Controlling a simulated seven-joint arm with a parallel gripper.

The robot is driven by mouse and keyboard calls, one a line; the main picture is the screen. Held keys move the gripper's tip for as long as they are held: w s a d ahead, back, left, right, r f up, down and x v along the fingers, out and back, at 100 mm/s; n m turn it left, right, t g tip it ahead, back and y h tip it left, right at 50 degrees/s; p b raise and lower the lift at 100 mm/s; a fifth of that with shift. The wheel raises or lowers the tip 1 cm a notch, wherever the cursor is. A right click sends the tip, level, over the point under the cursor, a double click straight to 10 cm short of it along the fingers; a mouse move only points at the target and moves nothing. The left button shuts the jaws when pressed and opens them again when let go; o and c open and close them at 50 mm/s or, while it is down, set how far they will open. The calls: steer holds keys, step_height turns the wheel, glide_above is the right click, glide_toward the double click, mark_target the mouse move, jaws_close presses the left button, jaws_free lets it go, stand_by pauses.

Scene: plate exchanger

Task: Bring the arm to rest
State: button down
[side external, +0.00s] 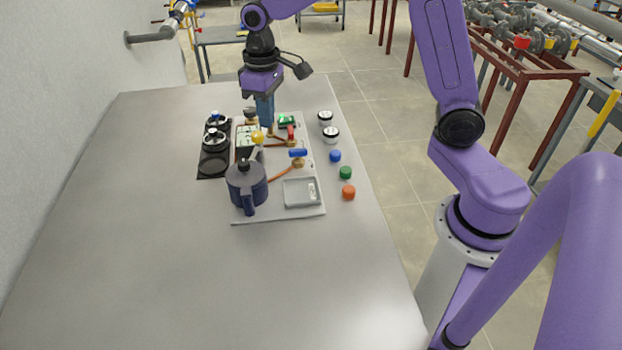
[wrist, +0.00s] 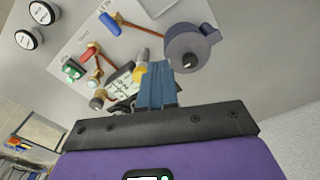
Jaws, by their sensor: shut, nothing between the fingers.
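My gripper (side external: 265,118) hangs pointing down above the far part of the white board (side external: 252,216). Its blue fingers are shut with nothing between them, as the wrist view also shows (wrist: 156,72). A red-handled valve (side external: 290,133) and a green-topped part (side external: 287,121) are just beside the fingers in the side view. A blue-handled valve (side external: 298,154) sits nearer the camera. A dark blue pot-like vessel (side external: 246,185) stands on the board's near left; it also shows in the wrist view (wrist: 190,45). The fingers hide part of the board.
Two white-and-black round gauges (side external: 331,134) and blue (side external: 335,156), green (side external: 345,173) and orange (side external: 348,192) caps line the table's right side. Black round fittings (side external: 213,165) lie left of the board. The grey table (side external: 150,260) is bare at the left and front.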

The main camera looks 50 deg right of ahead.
steer(key=s+n, duration=0.8)
steer(key=s, duration=2)
steer(key=shift+s+d+n, duration=0.3)
steer(key=shift+s+d, duration=0.05)
steer(key=shift+d, duration=0.05)
steer(key=shift+r, duration=0.1)
